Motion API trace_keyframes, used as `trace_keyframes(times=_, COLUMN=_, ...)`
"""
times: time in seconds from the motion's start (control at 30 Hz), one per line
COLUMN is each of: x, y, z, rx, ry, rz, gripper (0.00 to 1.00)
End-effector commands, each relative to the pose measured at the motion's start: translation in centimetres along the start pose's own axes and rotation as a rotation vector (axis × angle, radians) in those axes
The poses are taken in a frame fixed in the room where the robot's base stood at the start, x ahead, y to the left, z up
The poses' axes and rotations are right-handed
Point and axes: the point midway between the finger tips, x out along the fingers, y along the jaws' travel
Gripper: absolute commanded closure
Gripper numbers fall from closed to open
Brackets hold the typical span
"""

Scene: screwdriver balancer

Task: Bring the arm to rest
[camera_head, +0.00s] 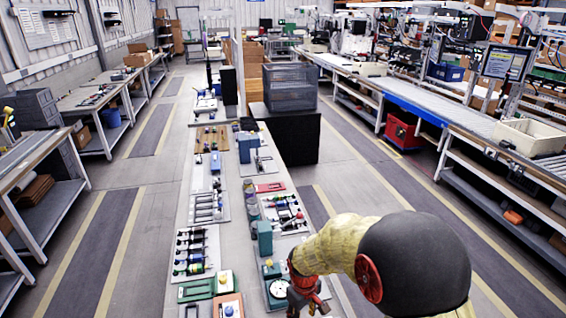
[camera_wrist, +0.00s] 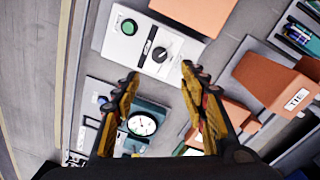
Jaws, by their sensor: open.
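My arm reaches in from the lower right of the head view, with a yellow cover and a dark round joint. My gripper (camera_head: 308,298) is at the bottom of that view, over the near right part of the long bench (camera_head: 228,240); its fingertips are hard to make out there. In the wrist view my gripper (camera_wrist: 158,78) is open, with its two yellow and black fingers apart and nothing between them. Beneath it are a white control box (camera_wrist: 150,48) with a green button and a black knob, and a panel with a round gauge (camera_wrist: 142,123).
The bench carries several trays of tools, including a screwdriver tray (camera_head: 196,252). Orange blocks (camera_wrist: 275,80) stand to the right in the wrist view. A dark mesh crate (camera_head: 290,87) stands at the bench's right side farther back. Floor aisles (camera_head: 140,220) run clear on the left.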

Motion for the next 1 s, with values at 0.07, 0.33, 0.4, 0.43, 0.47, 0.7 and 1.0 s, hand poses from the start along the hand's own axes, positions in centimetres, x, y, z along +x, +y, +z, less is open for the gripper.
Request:
trace_keyframes(times=0.07, x=0.3, y=-0.5, z=1.2, rx=0.042, ry=-0.033, rz=-0.014, gripper=0.57)
trace_keyframes(times=0.33, x=-3.8, y=-2.6, z=7.4, rx=0.212, ry=-0.099, rz=-0.043, gripper=0.57)
trace_keyframes(times=0.4, x=-5.4, y=-2.7, z=8.6, rx=0.252, ry=-0.088, rz=-0.041, gripper=0.57)
trace_keyframes(times=0.43, x=-6.1, y=-2.7, z=9.1, rx=0.270, ry=-0.080, rz=-0.040, gripper=0.57)
trace_keyframes(times=0.47, x=-6.8, y=-2.7, z=9.7, rx=0.288, ry=-0.072, rz=-0.038, gripper=0.57)
trace_keyframes(times=0.7, x=-12.3, y=-3.0, z=14.2, rx=0.424, ry=0.025, rz=-0.022, gripper=0.57)
trace_keyframes(times=1.0, x=-16.9, y=-3.5, z=19.5, rx=0.551, ry=0.199, rz=0.017, gripper=0.57)
